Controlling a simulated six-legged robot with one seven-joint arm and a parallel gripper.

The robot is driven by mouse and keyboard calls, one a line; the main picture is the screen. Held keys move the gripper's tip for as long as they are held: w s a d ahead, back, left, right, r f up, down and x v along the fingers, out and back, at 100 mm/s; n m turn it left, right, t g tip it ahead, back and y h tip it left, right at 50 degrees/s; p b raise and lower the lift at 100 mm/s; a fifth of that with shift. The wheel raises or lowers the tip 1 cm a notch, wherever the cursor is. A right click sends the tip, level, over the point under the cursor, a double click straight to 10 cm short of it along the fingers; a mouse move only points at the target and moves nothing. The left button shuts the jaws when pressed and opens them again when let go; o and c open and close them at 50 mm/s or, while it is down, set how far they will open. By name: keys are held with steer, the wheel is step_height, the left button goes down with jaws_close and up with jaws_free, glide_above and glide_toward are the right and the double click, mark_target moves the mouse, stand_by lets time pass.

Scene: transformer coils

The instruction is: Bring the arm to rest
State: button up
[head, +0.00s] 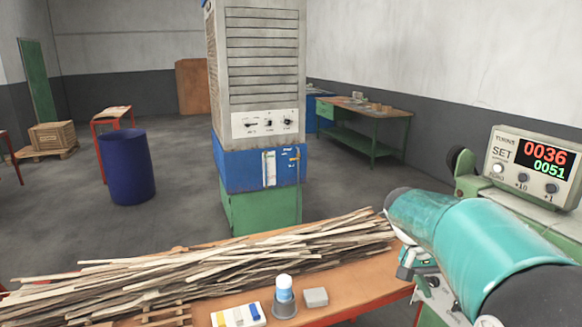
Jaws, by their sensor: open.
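My arm, with teal and dark grey links, reaches in from the lower right in the head view and covers part of the bench's right end. Its rounded dark end lies just right of the pile of wooden strips (190,265). I cannot make out my gripper's fingers; the arm hides what is behind and below it. A small teal and grey part shows below the arm, and I cannot tell what it belongs to.
The orange bench (345,292) holds the strips, a white tray with coloured pieces (238,316), a blue-and-white bottle (284,292) and a grey block (316,297). A tall cabinet (262,100) stands behind.

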steer(key=s+a+r+n+t+y, duration=0.1)
steer(key=s+a+n+t+y, duration=0.4)
steer(key=s+a, duration=1.2)
steer(key=s+n+t, duration=0.1)
steer(key=t, duration=0.1)
steer(key=shift+s+a+n+t+y, duration=0.2)
steer(key=shift+n+t+y, duration=0.1)
steer(key=shift+n+y, duration=0.1)
steer(key=shift+r, duration=0.1)
steer(key=c, duration=0.5)
steer(key=shift+d, duration=0.15)
